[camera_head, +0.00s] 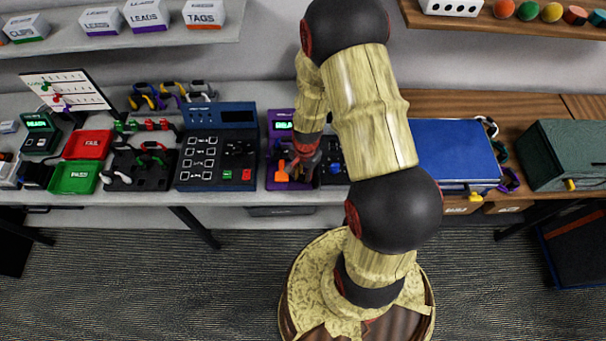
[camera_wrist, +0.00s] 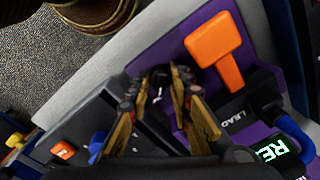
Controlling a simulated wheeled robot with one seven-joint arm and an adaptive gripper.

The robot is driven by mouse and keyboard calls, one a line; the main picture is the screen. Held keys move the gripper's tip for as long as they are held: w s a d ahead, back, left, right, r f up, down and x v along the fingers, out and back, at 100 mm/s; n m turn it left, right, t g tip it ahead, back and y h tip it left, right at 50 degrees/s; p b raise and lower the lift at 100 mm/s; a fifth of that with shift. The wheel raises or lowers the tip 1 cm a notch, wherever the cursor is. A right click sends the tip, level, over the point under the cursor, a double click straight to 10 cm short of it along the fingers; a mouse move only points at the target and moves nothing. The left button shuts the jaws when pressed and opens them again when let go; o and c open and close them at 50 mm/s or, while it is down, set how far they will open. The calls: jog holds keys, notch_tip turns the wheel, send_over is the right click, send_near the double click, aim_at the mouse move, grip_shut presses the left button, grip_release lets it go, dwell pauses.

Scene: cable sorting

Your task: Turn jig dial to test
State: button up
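The purple jig (camera_head: 275,184) stands on the grey table, with a lit green display (camera_head: 283,125) and an orange paddle-shaped part (camera_head: 281,172). The wrist view shows the orange part (camera_wrist: 216,48), the purple base (camera_wrist: 165,48), a "LEAD" label and the display (camera_wrist: 272,151), partly cut off. My gripper (camera_head: 303,170) is low over the jig's right side. In the wrist view my gripper (camera_wrist: 168,76) points down beside the orange part, its fingers apart. A dark shape with a white mark shows between them; I cannot tell whether it is the dial or whether the fingers touch it.
A dark box with a blue knob (camera_head: 335,168) adjoins the jig on the right. A dark blue tester panel (camera_head: 215,178) stands to the left, then red (camera_head: 88,144) and green (camera_head: 74,178) trays. A blue-topped case (camera_head: 455,150) is right of my arm.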

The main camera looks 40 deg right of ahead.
aim_at(304, 176)
jog(key=o, duration=0.5)
jog(key=r, duration=1.2)
jog(key=shift+s+d, duration=0.1)
jog(key=shift+s, duration=0.2)
